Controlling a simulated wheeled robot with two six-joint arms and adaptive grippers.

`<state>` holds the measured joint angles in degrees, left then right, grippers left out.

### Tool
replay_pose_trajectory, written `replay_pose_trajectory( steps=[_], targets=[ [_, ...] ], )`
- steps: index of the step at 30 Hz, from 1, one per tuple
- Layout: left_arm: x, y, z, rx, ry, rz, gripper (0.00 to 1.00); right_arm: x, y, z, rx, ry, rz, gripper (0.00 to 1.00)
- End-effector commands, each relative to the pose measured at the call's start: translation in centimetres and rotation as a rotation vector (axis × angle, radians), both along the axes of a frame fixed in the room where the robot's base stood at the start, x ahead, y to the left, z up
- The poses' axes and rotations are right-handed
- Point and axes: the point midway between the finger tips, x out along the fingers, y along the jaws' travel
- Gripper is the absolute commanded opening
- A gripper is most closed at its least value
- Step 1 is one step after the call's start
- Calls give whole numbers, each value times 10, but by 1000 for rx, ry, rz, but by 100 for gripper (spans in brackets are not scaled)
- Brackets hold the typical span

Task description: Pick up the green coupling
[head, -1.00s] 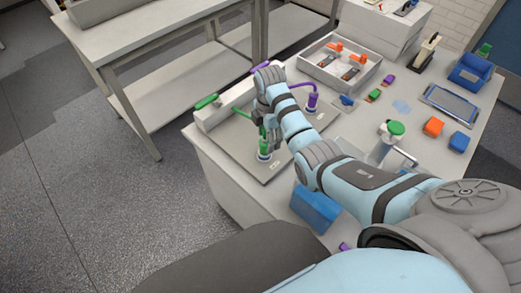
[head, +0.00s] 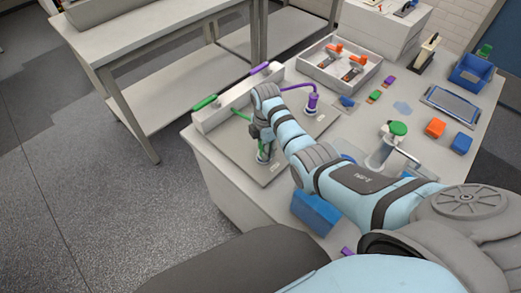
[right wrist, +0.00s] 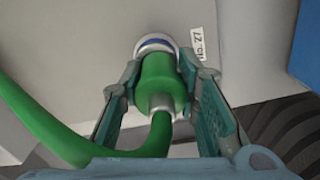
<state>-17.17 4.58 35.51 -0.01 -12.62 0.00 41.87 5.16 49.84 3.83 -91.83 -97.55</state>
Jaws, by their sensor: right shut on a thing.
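The green coupling (right wrist: 157,78) is a thick green cylinder with a grey collar, and a green hose (right wrist: 40,125) curves from it to the left. It stands on a white fitting (right wrist: 155,42) with a blue ring. In the head view the coupling (head: 265,146) is mostly hidden by my right gripper (head: 262,136). The right wrist view shows the right gripper's two fingers (right wrist: 160,80) on either side of the coupling, shut on it. My left gripper is not in view.
A purple coupling (head: 312,102) with a purple hose stands behind on the same grey plate (head: 222,146). A white tray (head: 315,68) with orange-topped parts lies beyond. Blue and orange blocks (head: 435,127) lie to the right. A blue bin (head: 316,210) is by the front edge.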

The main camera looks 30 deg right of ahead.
Motion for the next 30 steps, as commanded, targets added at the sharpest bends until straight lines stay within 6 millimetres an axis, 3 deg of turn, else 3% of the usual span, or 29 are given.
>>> replay_pose_trajectory(
  steps=[7, 11, 24, 27, 30],
  targets=[
    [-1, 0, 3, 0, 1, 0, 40, 1, 0, 6, 0, -2, 0, 0],
    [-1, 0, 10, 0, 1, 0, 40, 1, 0, 24, 0, -4, 0, 0],
    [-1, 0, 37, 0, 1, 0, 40, 2, 0, 150, 0, -6, 0, 0],
    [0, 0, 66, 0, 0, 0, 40, 0, 0, 177, 0, 0, 0, 0],
    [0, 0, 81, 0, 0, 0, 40, 1, 0, 191, 0, -1, 0, 0]
  ],
)
